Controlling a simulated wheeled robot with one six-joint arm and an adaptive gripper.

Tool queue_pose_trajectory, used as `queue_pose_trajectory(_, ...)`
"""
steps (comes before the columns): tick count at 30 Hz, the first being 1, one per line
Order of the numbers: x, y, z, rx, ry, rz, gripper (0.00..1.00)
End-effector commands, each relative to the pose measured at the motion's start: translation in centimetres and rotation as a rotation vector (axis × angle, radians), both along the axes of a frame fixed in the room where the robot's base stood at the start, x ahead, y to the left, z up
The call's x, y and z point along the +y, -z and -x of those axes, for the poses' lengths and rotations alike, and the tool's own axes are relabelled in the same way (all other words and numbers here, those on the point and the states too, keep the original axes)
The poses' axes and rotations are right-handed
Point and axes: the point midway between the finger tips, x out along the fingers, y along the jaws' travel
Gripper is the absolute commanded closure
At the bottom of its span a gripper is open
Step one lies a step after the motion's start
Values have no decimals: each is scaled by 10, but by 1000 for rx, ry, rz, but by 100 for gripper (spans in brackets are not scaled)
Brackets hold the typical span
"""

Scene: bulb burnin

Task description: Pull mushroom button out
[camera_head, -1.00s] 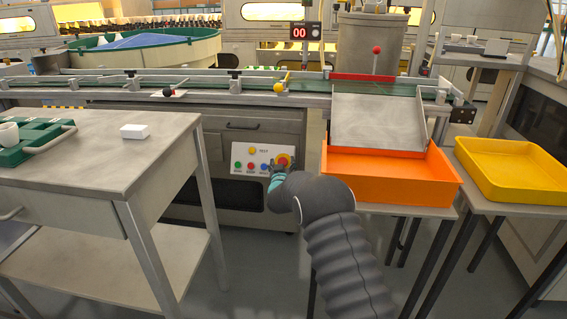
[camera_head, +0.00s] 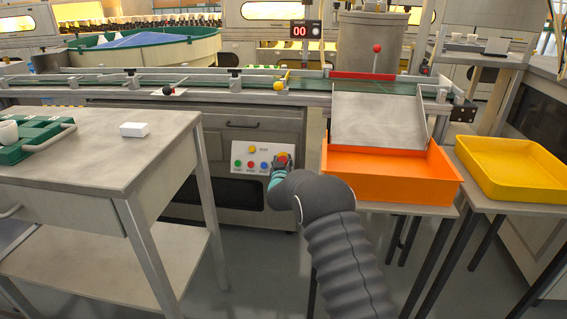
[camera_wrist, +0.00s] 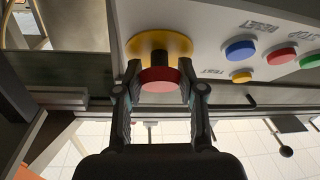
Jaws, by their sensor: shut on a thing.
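The red mushroom button (camera_wrist: 160,80) with its yellow backing disc (camera_wrist: 158,45) sits on the white control panel (camera_head: 245,162). In the head view the button (camera_head: 284,156) is partly hidden by my arm. My gripper (camera_wrist: 160,84) is shut on the red button head, one finger on each side of it in the wrist view. A dark stem shows between the red head and the yellow disc. In the head view my gripper (camera_head: 280,164) is small and its fingers are hard to make out.
Blue, red, green and yellow buttons lie beside the mushroom button on the panel. An orange tray (camera_head: 390,178) stands close to the right of my arm. A grey table (camera_head: 95,165) stands at the left, a yellow tray (camera_head: 515,165) at the right.

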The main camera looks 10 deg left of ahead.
Motion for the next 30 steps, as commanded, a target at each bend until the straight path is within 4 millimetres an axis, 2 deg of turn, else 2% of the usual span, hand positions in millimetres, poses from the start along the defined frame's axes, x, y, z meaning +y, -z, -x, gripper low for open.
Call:
queue_pose_trajectory(11,2,-5,7,-2,-1,0,100)
queue_pose_trajectory(12,2,-5,7,-2,-1,0,59)
queue_pose_trajectory(15,2,-5,7,-2,-1,0,34)
queue_pose_trajectory(25,0,-4,8,-1,0,0,34)
queue_pose_trajectory(30,0,-4,18,0,-1,1,34)
